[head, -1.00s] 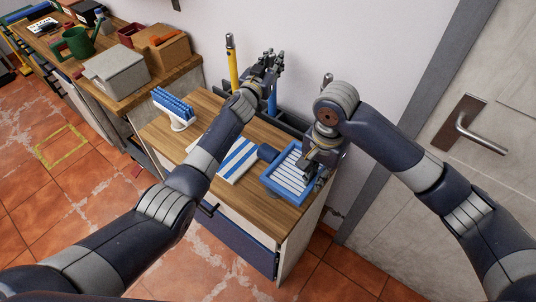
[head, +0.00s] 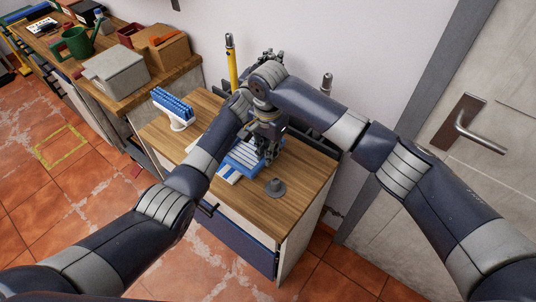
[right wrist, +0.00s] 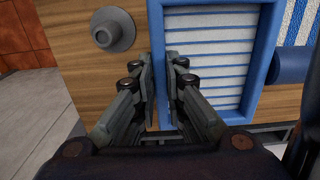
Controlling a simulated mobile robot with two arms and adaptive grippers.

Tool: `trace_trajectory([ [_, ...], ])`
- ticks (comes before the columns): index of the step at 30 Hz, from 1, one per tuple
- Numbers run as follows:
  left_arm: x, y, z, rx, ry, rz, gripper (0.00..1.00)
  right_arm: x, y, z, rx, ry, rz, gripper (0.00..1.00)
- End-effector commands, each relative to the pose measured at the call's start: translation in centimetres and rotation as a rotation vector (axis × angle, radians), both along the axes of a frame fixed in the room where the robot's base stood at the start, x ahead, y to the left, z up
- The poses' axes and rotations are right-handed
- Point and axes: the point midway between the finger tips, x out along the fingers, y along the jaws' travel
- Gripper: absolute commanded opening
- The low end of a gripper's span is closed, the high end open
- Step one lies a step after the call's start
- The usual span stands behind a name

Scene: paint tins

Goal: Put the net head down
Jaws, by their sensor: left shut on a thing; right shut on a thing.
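The net head (head: 243,157) is a blue rectangular frame with a pale, lined inside. In the right wrist view the frame (right wrist: 266,60) has a blue round socket (right wrist: 290,66) on its right side. My left gripper (head: 272,56) is at the wall, mostly hidden behind my right arm. The blue pole it grips is hidden now.
The cabinet's wooden top (head: 305,180) bears a blue brush (head: 174,105), a blue-and-white striped cloth (head: 228,173) and a grey knob (head: 275,187). A yellow pole (head: 231,62) stands at the wall. The top's right front is clear around the knob.

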Motion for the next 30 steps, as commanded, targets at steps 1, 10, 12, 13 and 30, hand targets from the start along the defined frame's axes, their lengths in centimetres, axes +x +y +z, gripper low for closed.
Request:
trace_trajectory([
  [1, 0.0, 0.2, -0.4, 0.004, 0.006, 0.003, 0.0, 0.0, -0.1, -0.9, -0.001, 0.002, -0.001, 0.0],
  [10, 0.0, 0.2, -0.4, 0.004, 0.006, 0.003, 0.0, 0.0, 0.0, -1.6, 0.001, 0.0, 0.0, 0.0],
  [12, 0.0, 0.2, -0.4, 0.004, 0.006, 0.003, 0.0, 0.0, 0.0, -1.8, 0.001, 0.0, 0.0, 0.0],
  [13, 0.0, 0.2, -0.4, 0.004, 0.006, 0.003, 0.0, 0.0, 0.0, -1.9, 0.001, 0.0, 0.0, 0.0],
  [30, 0.0, 0.2, -0.4, 0.004, 0.005, 0.003, 0.0, 0.0, 0.0, -0.5, 0.002, -0.001, 0.0, 0.31],
])
